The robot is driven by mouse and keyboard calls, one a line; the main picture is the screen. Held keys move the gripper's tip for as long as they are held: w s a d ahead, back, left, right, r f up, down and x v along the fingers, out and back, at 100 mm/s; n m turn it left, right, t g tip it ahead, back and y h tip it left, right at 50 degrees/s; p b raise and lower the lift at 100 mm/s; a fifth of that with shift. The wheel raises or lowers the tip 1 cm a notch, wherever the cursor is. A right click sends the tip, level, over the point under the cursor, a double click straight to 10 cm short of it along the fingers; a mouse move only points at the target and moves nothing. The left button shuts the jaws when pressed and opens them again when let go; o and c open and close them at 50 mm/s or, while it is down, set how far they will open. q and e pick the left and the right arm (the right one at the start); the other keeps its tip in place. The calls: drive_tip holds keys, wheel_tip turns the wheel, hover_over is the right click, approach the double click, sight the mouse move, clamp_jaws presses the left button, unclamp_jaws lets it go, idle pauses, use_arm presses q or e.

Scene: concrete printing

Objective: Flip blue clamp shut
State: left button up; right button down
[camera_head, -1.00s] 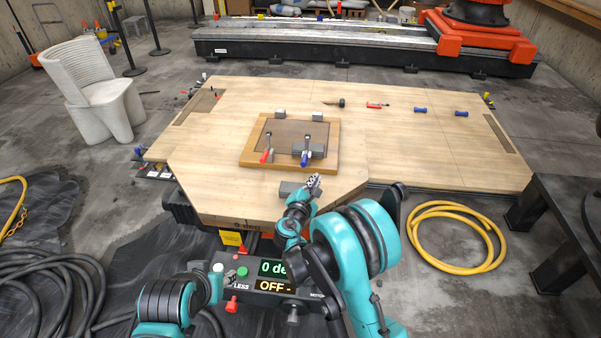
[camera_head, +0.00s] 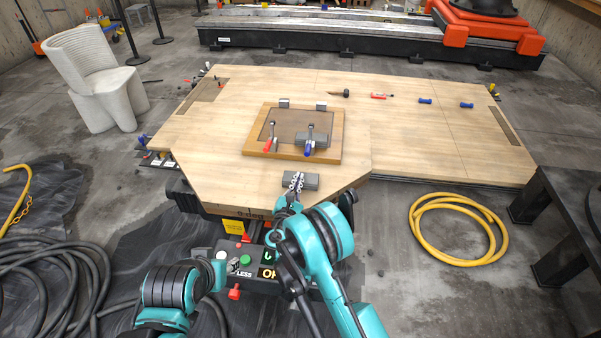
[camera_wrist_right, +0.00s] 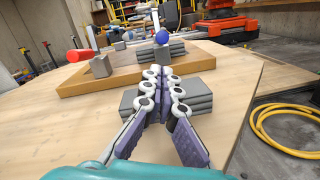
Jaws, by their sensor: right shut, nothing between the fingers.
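The blue clamp (camera_head: 308,148) stands on the right part of the wooden board, with its blue handle toward me. In the right wrist view its blue handle end (camera_wrist_right: 162,37) shows just beyond my fingertips, pointing at the camera. My right gripper (camera_head: 298,178) is shut and empty, in front of the board and apart from the clamp. In the wrist view the right fingers (camera_wrist_right: 158,75) point toward the clamp. My left gripper (camera_head: 234,266) is small and low by the control box; its finger state is unclear.
A red-handled clamp (camera_head: 269,145) stands left of the blue one on the board (camera_head: 255,147). A grey block stack (camera_head: 311,181) lies beside my right gripper; another stack (camera_wrist_right: 180,51) sits under the blue clamp.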

drive_tip(key=b+x, duration=0.2)
drive_tip(key=x, duration=0.6)
drive_tip(key=shift+w+d, duration=0.15)
drive_tip(key=shift+w, duration=0.25)
drive_tip(key=shift+r, duration=0.1)
drive_tip(key=shift+r+g+p, duration=0.35)
drive_tip(key=shift+g+p, duration=0.1)
drive_tip(key=shift+g, duration=0.15)
